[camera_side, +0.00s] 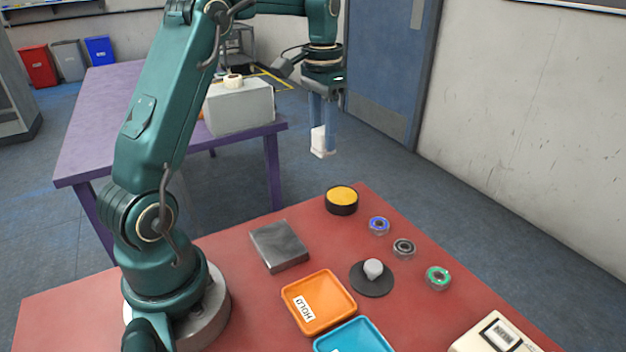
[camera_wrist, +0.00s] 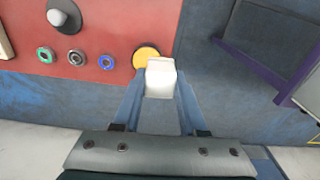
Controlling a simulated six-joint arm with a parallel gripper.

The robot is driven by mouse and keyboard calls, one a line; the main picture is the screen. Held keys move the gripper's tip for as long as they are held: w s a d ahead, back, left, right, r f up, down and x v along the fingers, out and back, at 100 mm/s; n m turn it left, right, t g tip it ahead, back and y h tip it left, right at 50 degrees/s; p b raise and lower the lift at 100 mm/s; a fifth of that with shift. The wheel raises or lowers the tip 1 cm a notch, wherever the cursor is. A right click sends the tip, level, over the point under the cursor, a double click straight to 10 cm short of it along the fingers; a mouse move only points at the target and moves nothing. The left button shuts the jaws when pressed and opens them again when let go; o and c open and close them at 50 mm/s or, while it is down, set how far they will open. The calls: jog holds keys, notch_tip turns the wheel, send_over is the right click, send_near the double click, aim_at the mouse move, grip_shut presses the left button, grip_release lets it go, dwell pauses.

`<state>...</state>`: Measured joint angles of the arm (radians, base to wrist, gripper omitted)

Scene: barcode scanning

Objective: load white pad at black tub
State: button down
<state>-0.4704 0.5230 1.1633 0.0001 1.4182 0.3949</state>
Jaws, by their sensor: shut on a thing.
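My gripper (camera_side: 323,124) points down and is shut on the white pad (camera_side: 322,146), a small white block. The pad also shows between the fingertips in the wrist view (camera_wrist: 161,76). The black tub (camera_side: 341,207) is round and low, with a yellow-orange top face. It stands at the far corner of the red table. It also shows in the wrist view (camera_wrist: 146,55), just beyond the pad and partly hidden by it. The pad hangs in the air, well above the table and apart from the tub.
Blue (camera_side: 379,225), grey (camera_side: 404,248) and green (camera_side: 438,278) rings lie right of the tub. A black disc with a grey knob (camera_side: 372,281), a metal block (camera_side: 279,246), an orange HOLD tray (camera_side: 335,284), a blue tray (camera_side: 354,340) and a cream device (camera_side: 478,337) are nearer.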

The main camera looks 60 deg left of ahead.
jog(key=shift+m, duration=0.4)
jog(key=shift+w+d+f, duration=0.35)
jog(key=shift+w+f, duration=0.25)
jog(key=shift+f, duration=0.95)
jog(key=shift+w+d+f, duration=0.35)
jog(key=shift+w+f, duration=0.3)
jog(key=shift+f, duration=0.85)
jog(key=shift+w+d+f, duration=0.35)
jog(key=shift+w+f, duration=0.25)
jog(key=shift+f, duration=0.95)
jog(key=shift+f, duration=0.65)
notch_tip(320, 180, up, 7)
jog(key=shift+r, duration=0.15)
